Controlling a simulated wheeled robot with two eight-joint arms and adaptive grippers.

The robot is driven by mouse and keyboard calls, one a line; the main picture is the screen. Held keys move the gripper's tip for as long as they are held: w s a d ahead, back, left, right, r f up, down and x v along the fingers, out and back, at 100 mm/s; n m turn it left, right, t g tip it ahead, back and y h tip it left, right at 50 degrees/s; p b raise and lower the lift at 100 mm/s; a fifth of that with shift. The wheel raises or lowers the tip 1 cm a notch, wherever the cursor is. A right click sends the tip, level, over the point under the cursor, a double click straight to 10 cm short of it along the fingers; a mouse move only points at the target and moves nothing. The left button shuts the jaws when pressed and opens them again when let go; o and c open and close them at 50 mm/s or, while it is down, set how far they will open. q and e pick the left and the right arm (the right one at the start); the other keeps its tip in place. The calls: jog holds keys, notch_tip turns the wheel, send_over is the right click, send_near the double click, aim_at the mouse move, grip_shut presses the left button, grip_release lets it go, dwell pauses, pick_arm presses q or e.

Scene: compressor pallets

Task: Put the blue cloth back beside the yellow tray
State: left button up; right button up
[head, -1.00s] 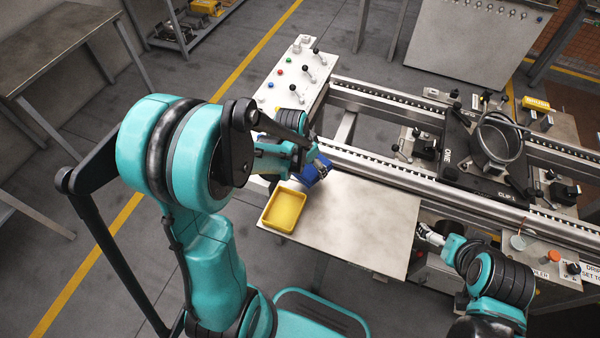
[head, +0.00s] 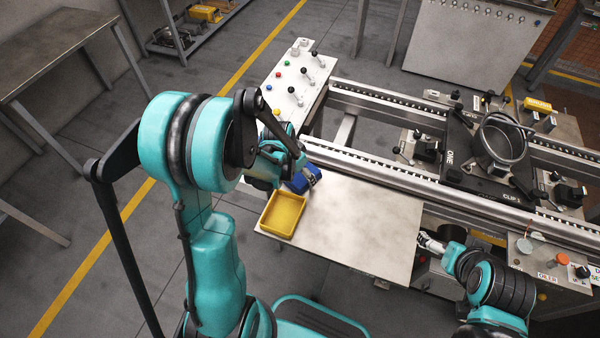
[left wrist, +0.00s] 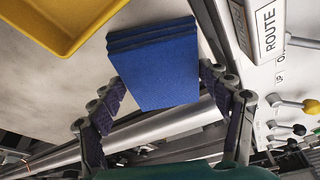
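The blue cloth (head: 304,179) is a thick folded pad at the back left corner of the metal plate, just behind the yellow tray (head: 282,216). In the left wrist view the cloth (left wrist: 155,65) sits between the two fingers of my left gripper (left wrist: 162,85), which close in on its side edges. Whether its underside touches the plate is not clear. The yellow tray is empty; its corner shows at upper left in the left wrist view (left wrist: 65,22). My right gripper (head: 431,242) is at the plate's right edge, away from the cloth; its fingers are too small to read.
The metal plate (head: 355,222) is bare right of the tray. Rails (head: 390,172) run behind it. A control panel (head: 299,80) with knobs and levers stands behind my left gripper. A black fixture with a metal pot (head: 500,140) stands at right.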

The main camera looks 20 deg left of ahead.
pick_arm(q)
jog(key=o, duration=0.4)
jog(key=shift+c, duration=0.2)
jog(key=shift+r+p, duration=0.3)
jog(key=p+v, duration=0.4)
jog(key=v, duration=0.8)
jog(key=s+d+r+n+t+y, duration=0.1)
jog(key=s+d+r+n+t, duration=0.2)
jog(key=s+d+r, duration=0.5)
jog(key=s+r+t, duration=0.1)
jog(key=s, duration=0.2)
jog(key=shift+r+n, duration=0.3)
jog(key=shift+n, duration=0.1)
jog(key=shift+s, duration=0.15)
